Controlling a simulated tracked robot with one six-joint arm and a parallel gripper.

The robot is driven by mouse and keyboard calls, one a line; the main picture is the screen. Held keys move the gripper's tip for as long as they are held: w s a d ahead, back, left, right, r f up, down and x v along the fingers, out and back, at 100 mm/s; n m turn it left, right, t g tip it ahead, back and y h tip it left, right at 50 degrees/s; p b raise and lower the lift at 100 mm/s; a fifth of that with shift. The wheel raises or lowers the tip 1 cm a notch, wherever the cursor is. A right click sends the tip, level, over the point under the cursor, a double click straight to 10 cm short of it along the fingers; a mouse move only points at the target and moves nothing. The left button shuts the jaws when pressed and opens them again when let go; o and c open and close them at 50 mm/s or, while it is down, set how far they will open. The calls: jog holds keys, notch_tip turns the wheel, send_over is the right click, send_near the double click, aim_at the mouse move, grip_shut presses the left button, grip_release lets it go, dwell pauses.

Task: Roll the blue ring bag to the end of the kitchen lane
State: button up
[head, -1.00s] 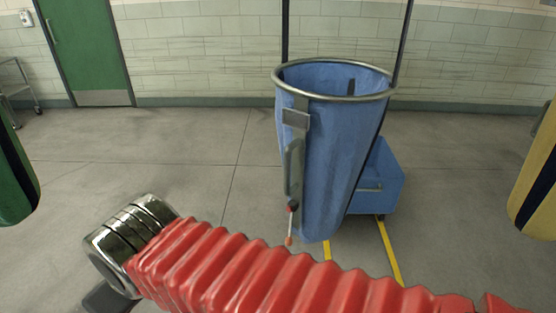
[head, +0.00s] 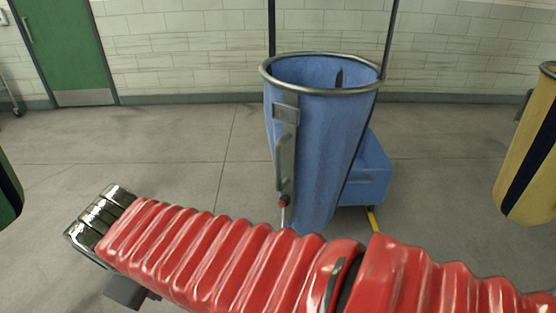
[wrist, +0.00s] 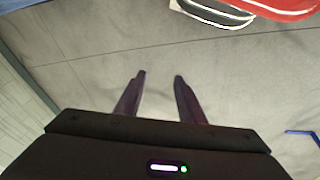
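The blue ring bag (head: 335,165) hangs upright from a round metal ring in the head view, right of centre. A metal handle (head: 286,160) runs down its left side, with a small red-tipped lever at its foot. A blue box-shaped base (head: 368,175) shows behind it. My red ribbed arm crosses in front and hides the bag's bottom. My gripper (wrist: 160,76) shows in the wrist view with two dark fingers apart and only floor between them. It is away from the bag, toward the left of the head view.
A yellow bag (head: 530,160) with a dark stripe stands at the right edge, and part of a green bag (head: 8,195) at the left edge. A yellow floor line (head: 372,219) shows by the base. A green door (head: 65,55) and tiled wall are behind. Grey floor left of the bag is clear.

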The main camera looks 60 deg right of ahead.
jog(key=s+d+f+n+g+h, duration=0.2)
jog(key=s+d+g+h, duration=0.15)
jog(key=d, duration=0.65)
jog(key=n+g+h, duration=0.5)
jog(key=n+h, duration=0.6)
send_near(276, 161)
jog(key=v, duration=0.3)
jog(key=shift+w+d+f, duration=0.1)
jog(key=shift+w+d, duration=0.05)
jog(key=shift+d, duration=0.1)
jog(key=shift+d, duration=0.1)
jog(key=shift+x, duration=6.85)
jog(key=shift+c, duration=0.2)
grip_shut()
